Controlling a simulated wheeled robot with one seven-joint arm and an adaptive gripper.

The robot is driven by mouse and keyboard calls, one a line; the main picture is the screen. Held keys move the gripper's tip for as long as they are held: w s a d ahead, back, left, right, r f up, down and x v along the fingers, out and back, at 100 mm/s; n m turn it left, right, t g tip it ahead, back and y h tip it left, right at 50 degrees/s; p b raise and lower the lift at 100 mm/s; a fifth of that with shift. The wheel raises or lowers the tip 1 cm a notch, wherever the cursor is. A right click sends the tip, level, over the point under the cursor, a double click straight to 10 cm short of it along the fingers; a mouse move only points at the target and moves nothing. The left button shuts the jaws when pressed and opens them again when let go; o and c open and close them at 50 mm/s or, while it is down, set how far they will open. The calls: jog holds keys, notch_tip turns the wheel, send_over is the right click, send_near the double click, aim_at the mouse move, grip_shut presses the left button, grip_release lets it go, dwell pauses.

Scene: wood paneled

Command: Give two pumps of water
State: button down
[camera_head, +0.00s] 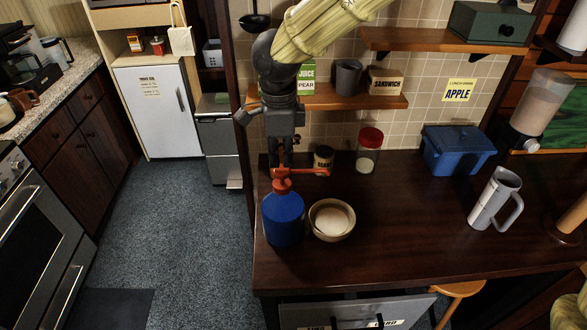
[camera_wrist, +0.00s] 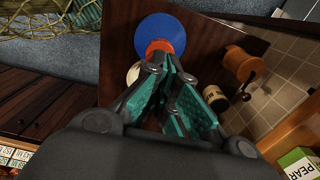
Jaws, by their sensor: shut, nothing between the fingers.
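A blue bottle (camera_head: 284,220) with a red-orange pump head (camera_head: 283,184) stands upright near the counter's left end.
A dark jar (camera_head: 323,157) and a red-lidded jar (camera_head: 369,150) stand behind the bowl. A shelf (camera_head: 355,102) hangs behind. A blue bin (camera_head: 458,150) and a grey pitcher (camera_head: 496,199) stand further right. The middle of the counter (camera_head: 410,215) is clear.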

aim_at(282, 169)
jog(key=shift+f+b, duration=0.45)
jog(key=shift+f, duration=1.25)
jog(key=shift+r+p, duration=1.75)
jog(key=shift+p, duration=0.4)
jog(key=shift+f+b, duration=0.5)
jog(key=shift+f, duration=1.25)
jog(key=shift+r+p, duration=1.75)
jog(key=shift+p, duration=0.45)
